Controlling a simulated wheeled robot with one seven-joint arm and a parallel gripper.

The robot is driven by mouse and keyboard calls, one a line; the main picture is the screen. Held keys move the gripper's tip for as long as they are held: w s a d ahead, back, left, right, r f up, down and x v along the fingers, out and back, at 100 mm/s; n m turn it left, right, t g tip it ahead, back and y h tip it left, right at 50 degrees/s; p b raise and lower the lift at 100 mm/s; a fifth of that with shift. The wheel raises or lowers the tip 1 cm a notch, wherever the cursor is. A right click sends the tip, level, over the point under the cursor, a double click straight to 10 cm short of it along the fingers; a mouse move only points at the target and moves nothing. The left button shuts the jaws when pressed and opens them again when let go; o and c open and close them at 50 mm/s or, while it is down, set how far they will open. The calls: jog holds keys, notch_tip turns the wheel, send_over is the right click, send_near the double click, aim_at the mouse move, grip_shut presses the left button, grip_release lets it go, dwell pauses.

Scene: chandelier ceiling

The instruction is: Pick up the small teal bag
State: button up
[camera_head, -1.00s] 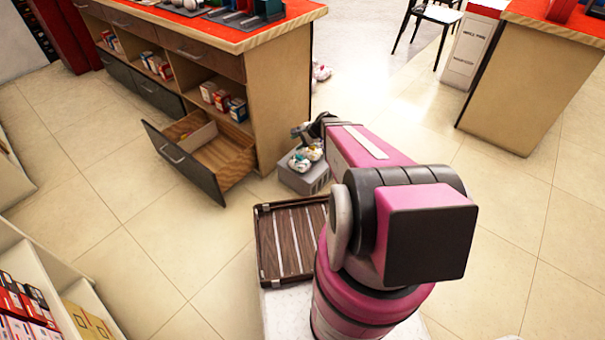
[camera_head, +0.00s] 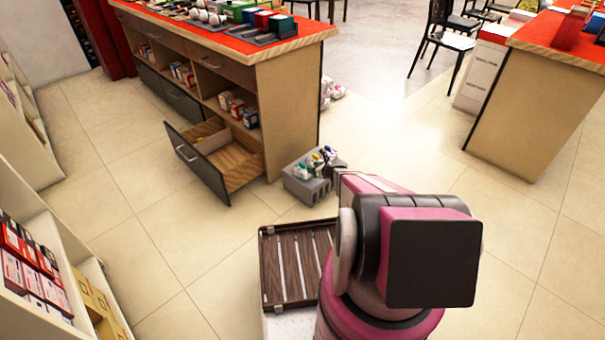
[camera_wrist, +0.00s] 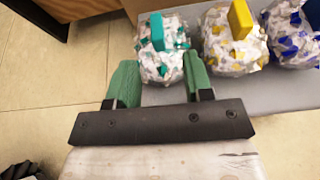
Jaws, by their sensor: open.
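The small teal bag (camera_wrist: 163,58) is a crumpled white bag with teal patches and a teal tab on top. In the wrist view it sits at the left end of a grey crate, at and just beyond the tips of my gripper (camera_wrist: 156,75). My gripper is open, with one green finger to the left of the bag and one to its right. Whether the fingers touch it, I cannot tell. In the head view the bags show small on the grey crate (camera_head: 300,188), and my arm hides the gripper.
A yellow-patched bag (camera_wrist: 234,40) and a blue-patched bag (camera_wrist: 293,35) stand right of the teal one. An open drawer (camera_head: 215,160) juts from the counter left of the crate. A slatted wooden tray (camera_head: 298,265) lies nearer me. The tiled floor at right is clear.

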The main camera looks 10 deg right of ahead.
aim_at(304, 165)
jog(key=x, duration=0.7)
jog(key=shift+a+r, duration=0.15)
jog(key=shift+r, duration=0.1)
jog(key=shift+s, duration=0.1)
grip_shut()
